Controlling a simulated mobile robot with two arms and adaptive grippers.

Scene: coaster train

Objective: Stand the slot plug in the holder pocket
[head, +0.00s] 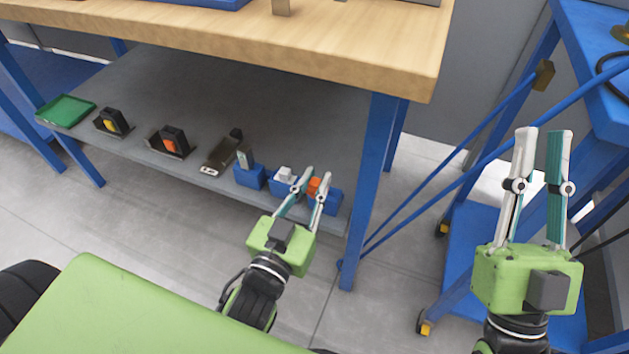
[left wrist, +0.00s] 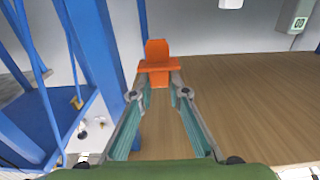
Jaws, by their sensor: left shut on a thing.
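My left gripper (head: 317,172) is shut on the orange slot plug (left wrist: 157,62). In the left wrist view the plug sits between the two fingertips, with a wide crosspiece and a tab standing beyond the tips. In the head view orange (head: 314,187) shows between the fingers, in front of a blue block (head: 333,200). I cannot tell whether the plug touches that block. Two more blue blocks stand to the left, one with a grey piece (head: 245,157), one with a white piece (head: 284,174). No pocket shows clearly. My right gripper (head: 545,132) is open and empty.
The grey lower shelf (head: 290,115) also holds a green tray (head: 66,111), two dark holders with yellow and orange parts, and a dark tool (head: 222,153). The wooden bench top (head: 340,40) overhangs it. A blue leg (head: 375,170) stands right of the blocks.

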